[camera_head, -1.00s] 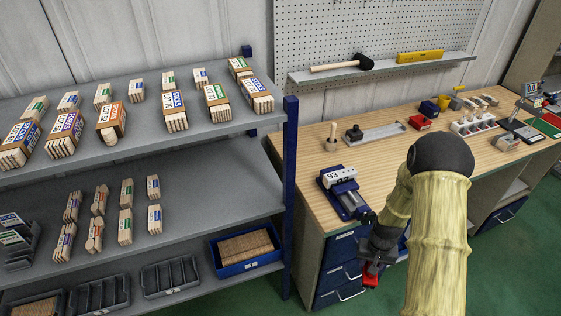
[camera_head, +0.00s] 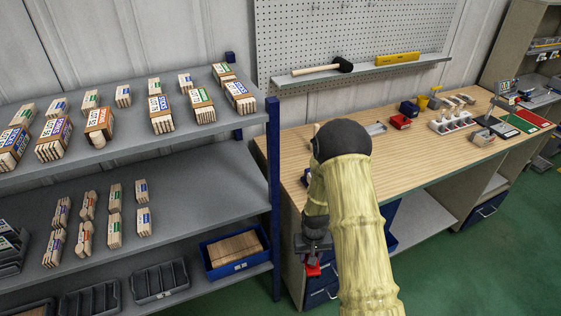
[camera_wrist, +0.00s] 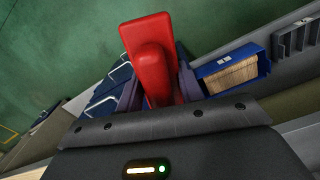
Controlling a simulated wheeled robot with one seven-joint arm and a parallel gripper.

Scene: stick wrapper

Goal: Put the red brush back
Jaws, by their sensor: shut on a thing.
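The red brush (camera_wrist: 152,55) is held between the fingers of my gripper (camera_wrist: 160,95) in the wrist view. Its red block and rounded handle point away from the wrist, over the green floor. In the head view a small red part of the brush (camera_head: 312,270) shows below my gripper (camera_head: 314,258), in front of the bench drawers and right of the shelf. My gripper is shut on it, clear of the bench top. My arm covers part of the bench and the vise area.
A blue tray (camera_head: 236,267) sits on the grey shelf at left. A mallet (camera_head: 325,69) lies on the pegboard ledge.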

